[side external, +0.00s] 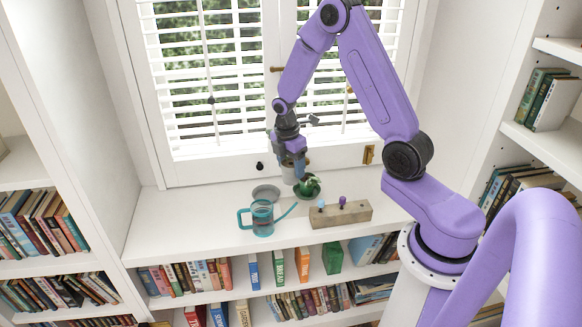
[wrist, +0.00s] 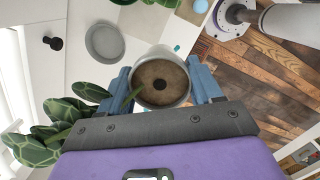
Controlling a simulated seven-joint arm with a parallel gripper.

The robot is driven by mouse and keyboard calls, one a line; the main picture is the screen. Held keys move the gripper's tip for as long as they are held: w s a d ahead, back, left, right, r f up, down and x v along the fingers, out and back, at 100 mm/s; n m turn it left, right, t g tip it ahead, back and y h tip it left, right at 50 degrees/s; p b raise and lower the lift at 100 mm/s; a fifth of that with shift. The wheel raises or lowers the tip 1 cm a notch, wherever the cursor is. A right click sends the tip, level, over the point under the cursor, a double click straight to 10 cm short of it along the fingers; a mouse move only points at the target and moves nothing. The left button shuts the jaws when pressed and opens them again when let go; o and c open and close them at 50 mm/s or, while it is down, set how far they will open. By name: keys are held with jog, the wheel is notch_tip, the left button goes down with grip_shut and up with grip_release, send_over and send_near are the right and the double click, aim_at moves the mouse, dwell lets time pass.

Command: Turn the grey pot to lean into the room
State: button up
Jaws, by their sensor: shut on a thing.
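The grey pot (side external: 290,176) is between the fingers of my gripper (side external: 293,163) above the white sill. In the wrist view the pot (wrist: 160,57) shows as a grey ring around a brown round face with a dark centre. The two blue fingers of my gripper (wrist: 161,86) press on its opposite sides. Patterned green leaves (wrist: 45,140) spread left of the pot, with a stem at its rim. In the side view green leaves (side external: 308,187) show low beside the pot. A grey saucer (side external: 265,191) lies empty to the left; it also shows in the wrist view (wrist: 104,42).
A teal watering can (side external: 262,220) stands in front of the saucer, its spout pointing toward the leaves. A wooden block (side external: 340,215) with blue and purple knobs sits to the right. The shuttered window (side external: 205,85) is close behind. The sill's left end is clear.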

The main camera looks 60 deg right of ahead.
jog(key=shift+w, duration=0.1)
jog(key=w+d+f+n, duration=0.1)
jog(key=w+f+n, duration=0.2)
jog(key=w+f, duration=0.1)
jog(key=w+d+f+n, duration=0.1)
jog(key=w+f+n, duration=0.2)
jog(key=w+f, duration=0.1)
jog(key=w+d+f+n+t, duration=0.1)
jog(key=w+d+f+n, duration=0.1)
jog(key=w+f+n, duration=0.1)
jog(key=shift+w+f, duration=0.3)
jog(key=shift+w, duration=0.25)
jog(key=shift+w+f, duration=0.3)
jog(key=shift+w, duration=0.25)
jog(key=shift+f, duration=1.55)
jog(key=o, duration=1.3)
jog(key=shift+o, duration=0.2)
